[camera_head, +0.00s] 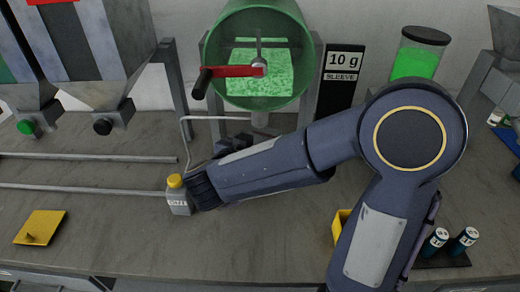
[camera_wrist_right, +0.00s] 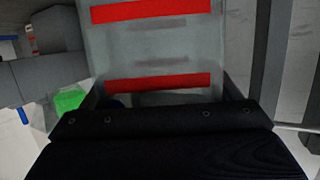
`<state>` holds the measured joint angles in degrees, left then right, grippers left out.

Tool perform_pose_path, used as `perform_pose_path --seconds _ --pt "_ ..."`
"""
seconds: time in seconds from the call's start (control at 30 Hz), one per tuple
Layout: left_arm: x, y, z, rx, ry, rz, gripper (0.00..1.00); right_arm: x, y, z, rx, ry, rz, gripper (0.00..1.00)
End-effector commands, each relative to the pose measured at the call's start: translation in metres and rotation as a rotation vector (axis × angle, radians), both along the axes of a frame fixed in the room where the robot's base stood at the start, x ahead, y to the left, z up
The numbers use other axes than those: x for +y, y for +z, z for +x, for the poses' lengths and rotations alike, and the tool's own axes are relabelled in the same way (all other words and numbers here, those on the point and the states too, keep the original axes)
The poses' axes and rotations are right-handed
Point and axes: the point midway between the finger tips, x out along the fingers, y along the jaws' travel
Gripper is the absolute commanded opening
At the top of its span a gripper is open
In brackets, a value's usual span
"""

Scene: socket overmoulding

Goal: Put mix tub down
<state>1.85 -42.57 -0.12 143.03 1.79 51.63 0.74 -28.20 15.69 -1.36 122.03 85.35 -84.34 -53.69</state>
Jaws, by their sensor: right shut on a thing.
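In the right wrist view, a pale translucent tub (camera_wrist_right: 152,52) with red bands fills the middle, directly in front of my right gripper (camera_wrist_right: 160,105). It appears to be the mix tub, and my right gripper is shut on it. In the head view my right arm reaches left across the bench. The fingers and the tub are hidden there behind the forearm and wrist, so I cannot tell whether the tub touches the bench. My left gripper is not in view.
A small grey bottle (camera_head: 179,203) with a yellow cap stands close by my right wrist. A green drum (camera_head: 217,100) with a red crank is behind. A yellow plate (camera_head: 40,227) lies at left. The front-left bench (camera_head: 120,230) is clear.

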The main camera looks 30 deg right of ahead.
Motion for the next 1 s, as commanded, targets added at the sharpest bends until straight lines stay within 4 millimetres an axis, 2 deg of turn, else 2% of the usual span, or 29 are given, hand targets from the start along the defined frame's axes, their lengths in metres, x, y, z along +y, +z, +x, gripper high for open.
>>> perform_pose_path --seconds 0.27,0.3,0.4,0.47,0.87,0.9,1.0 --pt "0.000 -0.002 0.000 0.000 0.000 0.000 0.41 -0.019 0.000 0.013 -0.002 -0.003 0.000 0.43" --pt "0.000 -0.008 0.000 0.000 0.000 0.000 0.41 -0.016 -0.012 0.013 0.004 0.002 -0.003 0.43" --pt "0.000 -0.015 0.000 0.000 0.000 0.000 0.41 -0.016 -0.030 0.012 0.004 0.002 -0.003 0.43" --pt "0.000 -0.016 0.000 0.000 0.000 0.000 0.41 -0.016 -0.035 0.012 0.003 0.002 -0.002 0.43" --pt "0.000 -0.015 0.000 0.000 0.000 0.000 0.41 -0.016 -0.039 0.012 0.000 0.002 0.000 0.43" --pt "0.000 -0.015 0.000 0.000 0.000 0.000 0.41 -0.016 -0.038 0.012 0.000 0.002 0.000 0.89" --pt "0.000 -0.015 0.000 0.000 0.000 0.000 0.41 -0.016 -0.038 0.012 0.000 0.002 0.000 1.00"
